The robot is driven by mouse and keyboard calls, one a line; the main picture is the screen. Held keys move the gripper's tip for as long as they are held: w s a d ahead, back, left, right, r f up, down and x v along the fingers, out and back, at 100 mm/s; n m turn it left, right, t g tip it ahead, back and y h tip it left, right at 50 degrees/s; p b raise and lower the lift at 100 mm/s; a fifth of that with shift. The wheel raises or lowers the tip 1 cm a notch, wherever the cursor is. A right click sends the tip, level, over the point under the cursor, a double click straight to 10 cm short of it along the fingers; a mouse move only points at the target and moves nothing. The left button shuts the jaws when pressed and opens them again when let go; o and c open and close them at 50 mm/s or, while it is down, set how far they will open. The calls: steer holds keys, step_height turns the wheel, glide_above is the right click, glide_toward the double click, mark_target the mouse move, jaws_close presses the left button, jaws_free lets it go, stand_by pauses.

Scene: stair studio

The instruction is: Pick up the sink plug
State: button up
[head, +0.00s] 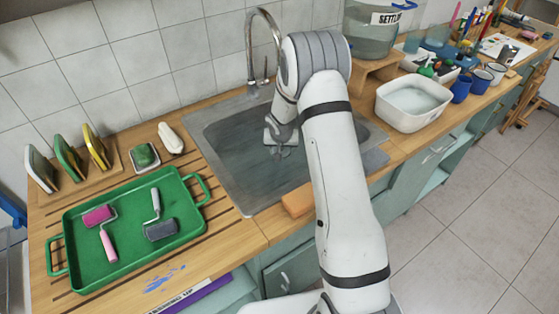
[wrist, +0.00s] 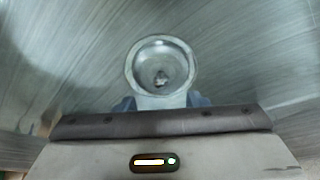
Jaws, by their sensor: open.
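My gripper (head: 283,150) points down into the metal sink (head: 230,150), low over its floor. In the wrist view its bluish fingertips (wrist: 162,102) show apart at both sides of a pale grey piece. A round metal piece (wrist: 161,65) with a bright rim, a hollow face and a small dark knob in its middle lies just beyond the fingers. It looks like the sink plug seated at the drain, but I cannot tell plug from drain for sure. The gripper is open and holds nothing I can see. In the head view my gripper hides this spot.
The tap (head: 265,45) rises behind the sink, close to my arm. A green tray (head: 130,262) with two rollers lies on the left counter. An orange-brown block (head: 297,201) sits at the sink's front edge. A white basin (head: 412,103) stands to the right.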

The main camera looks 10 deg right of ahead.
steer(key=shift+s+p+x, duration=0.1)
steer(key=shift+p+x, duration=0.1)
steer(key=shift+x, duration=1.3)
steer(key=shift+s+p+x, duration=0.15)
steer(key=shift+x, duration=1.35)
steer(key=shift+f, duration=0.1)
steer(key=shift+c, duration=0.4)
jaws_close()
